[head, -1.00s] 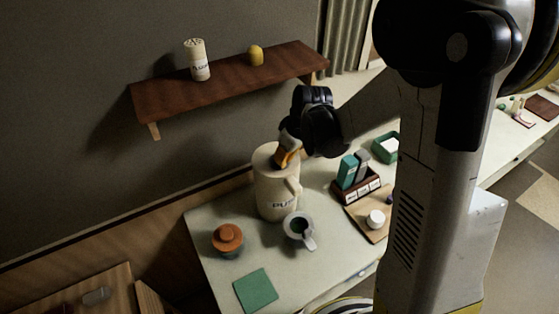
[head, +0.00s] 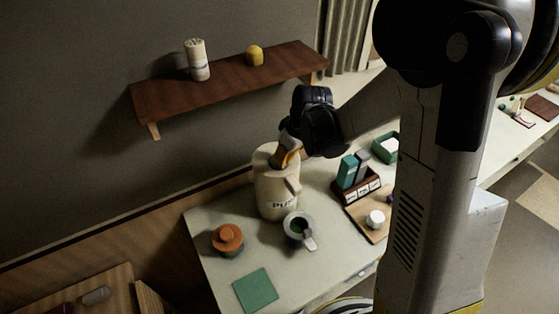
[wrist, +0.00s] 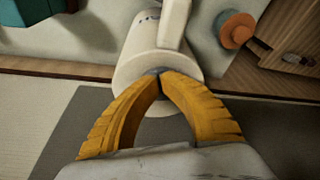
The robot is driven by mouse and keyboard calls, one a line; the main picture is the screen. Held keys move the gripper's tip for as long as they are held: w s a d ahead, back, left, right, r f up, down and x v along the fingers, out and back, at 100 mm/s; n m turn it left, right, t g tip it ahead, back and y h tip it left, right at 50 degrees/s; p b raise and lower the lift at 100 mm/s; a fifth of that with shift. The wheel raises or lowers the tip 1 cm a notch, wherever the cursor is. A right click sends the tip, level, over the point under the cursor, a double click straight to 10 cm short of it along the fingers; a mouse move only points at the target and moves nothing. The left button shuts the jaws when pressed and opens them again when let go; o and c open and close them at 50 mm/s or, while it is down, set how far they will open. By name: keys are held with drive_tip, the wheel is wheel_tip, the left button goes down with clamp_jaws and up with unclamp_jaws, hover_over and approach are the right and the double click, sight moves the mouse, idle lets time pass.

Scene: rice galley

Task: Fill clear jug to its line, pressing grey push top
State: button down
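A cream pump dispenser (head: 275,190) with "PU" lettering stands on the pale counter; it also shows in the wrist view (wrist: 146,62). My gripper (wrist: 160,73) is at its top, with the orange fingertips together over the grey push top (wrist: 158,71), which is mostly hidden. In the head view my gripper (head: 285,155) points down onto the dispenser's lid. A jug (head: 298,230) with a pale rim and handle stands in front of the dispenser, under its spout side. Its inside looks dark greenish; its line and fill level cannot be made out.
An orange-topped jar (head: 228,238) and a green mat (head: 255,290) are on the counter at left and front. A rack with teal and grey items (head: 358,180), a board with a white cup (head: 375,218) and a green box (head: 386,148) are at right. A brown shelf (head: 230,80) hangs behind.

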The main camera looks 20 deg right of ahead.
idle(0.5)
wheel_tip(320, 180, up, 6)
drive_tip(key=p, duration=0.4)
drive_tip(key=shift+r, duration=0.1)
drive_tip(key=v, duration=1.2)
drive_tip(key=s+a+f+m+t+h+b, duration=0.1)
drive_tip(key=s+f+m+t+b, duration=0.1)
drive_tip(key=s+f+b, duration=0.6)
drive_tip(key=s+a+f+m+t+b, duration=0.2)
drive_tip(key=s+f+m+b, duration=0.2)
drive_tip(key=s+f+b, duration=0.4)
drive_tip(key=f+b, duration=0.1)
drive_tip(key=b, duration=0.2)
drive_tip(key=shift+h, duration=0.4)
